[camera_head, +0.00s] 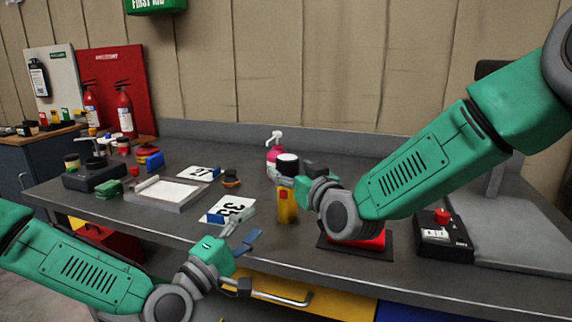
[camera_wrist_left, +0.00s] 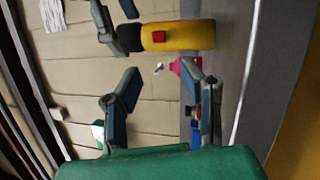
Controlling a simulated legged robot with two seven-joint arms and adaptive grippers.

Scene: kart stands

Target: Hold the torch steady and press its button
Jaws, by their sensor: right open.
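The yellow torch (camera_head: 287,207) stands upright near the front of the grey workbench, with a dark head at its top. Its red button faces my left wrist camera, where the torch (camera_wrist_left: 202,35) appears sideways because the view is turned. My right gripper (camera_head: 293,180) is open at the torch's upper part and hides some of it; I cannot tell whether it touches. In the left wrist view, gripper fingers show beside the dark head. My left gripper (camera_head: 251,226) is open and empty, lower and left of the torch, its fingers apart (camera_wrist_left: 163,72).
A pink spray bottle (camera_head: 273,158) stands behind the torch. A number card (camera_head: 228,209) lies left of it. A red button box (camera_head: 444,236) is at the right. A tray (camera_head: 168,194) and several small items are left. The bench's front edge and drawer handle (camera_head: 283,298) are near my left gripper.

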